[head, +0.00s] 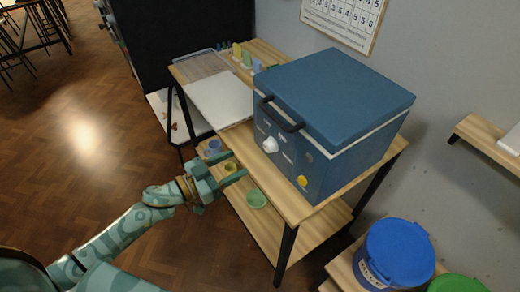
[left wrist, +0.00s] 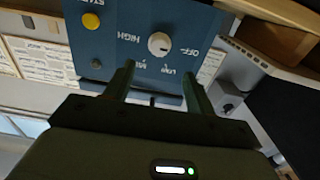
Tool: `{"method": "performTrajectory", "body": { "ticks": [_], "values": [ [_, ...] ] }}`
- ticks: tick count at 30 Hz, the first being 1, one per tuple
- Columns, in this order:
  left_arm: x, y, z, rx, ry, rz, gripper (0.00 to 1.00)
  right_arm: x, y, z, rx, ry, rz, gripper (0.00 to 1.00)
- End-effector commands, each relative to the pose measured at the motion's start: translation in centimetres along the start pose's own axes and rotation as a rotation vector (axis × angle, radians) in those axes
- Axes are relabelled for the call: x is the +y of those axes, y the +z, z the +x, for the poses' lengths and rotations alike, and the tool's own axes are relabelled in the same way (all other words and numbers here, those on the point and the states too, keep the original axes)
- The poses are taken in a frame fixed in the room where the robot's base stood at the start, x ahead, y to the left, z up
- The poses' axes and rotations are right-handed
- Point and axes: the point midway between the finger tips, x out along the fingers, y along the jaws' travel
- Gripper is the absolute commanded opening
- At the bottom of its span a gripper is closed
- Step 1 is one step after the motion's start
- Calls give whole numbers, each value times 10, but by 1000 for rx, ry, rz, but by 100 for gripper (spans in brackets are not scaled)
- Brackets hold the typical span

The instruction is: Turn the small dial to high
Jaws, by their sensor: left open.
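The small white dial (head: 270,145) is on the front of a blue box-shaped kiln (head: 330,95). In the left wrist view the dial (left wrist: 158,43) is on the blue panel, with upside-down labels HIGH to its left, OFF to its right, and two more below. A small dark mark shows on the dial, but its exact setting is too small to tell. My left gripper (head: 237,165) is open and empty, in front of the panel and apart from the dial. In the left wrist view its fingertips (left wrist: 159,72) lie either side below the dial. My right gripper is not in view.
A yellow button (head: 302,181) is on the panel's lower right, and a black handle (head: 284,114) juts out above the dial. The kiln stands on a wooden shelf unit (head: 305,207) with small bowls below. A blue lidded bucket (head: 396,255) stands at the right. Open floor lies left.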

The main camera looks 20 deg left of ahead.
Motion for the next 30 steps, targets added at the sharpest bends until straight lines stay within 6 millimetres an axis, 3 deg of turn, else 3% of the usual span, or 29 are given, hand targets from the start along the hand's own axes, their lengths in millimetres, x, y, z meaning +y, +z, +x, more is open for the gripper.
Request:
{"method": "performTrajectory", "body": {
  "ticks": [6, 12, 24, 29, 30],
  "values": [
    [0, 0, 55, 2, -1, 1, 55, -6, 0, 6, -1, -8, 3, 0],
    [0, 1, 85, 0, -2, 0, 55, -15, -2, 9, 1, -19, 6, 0],
    [0, 1, 94, -1, -1, 1, 55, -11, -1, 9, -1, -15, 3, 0],
    [0, 1, 94, -1, -1, 1, 13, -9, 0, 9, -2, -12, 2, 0],
    [0, 1, 94, -1, -1, 1, 10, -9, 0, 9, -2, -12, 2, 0]
  ]
}}
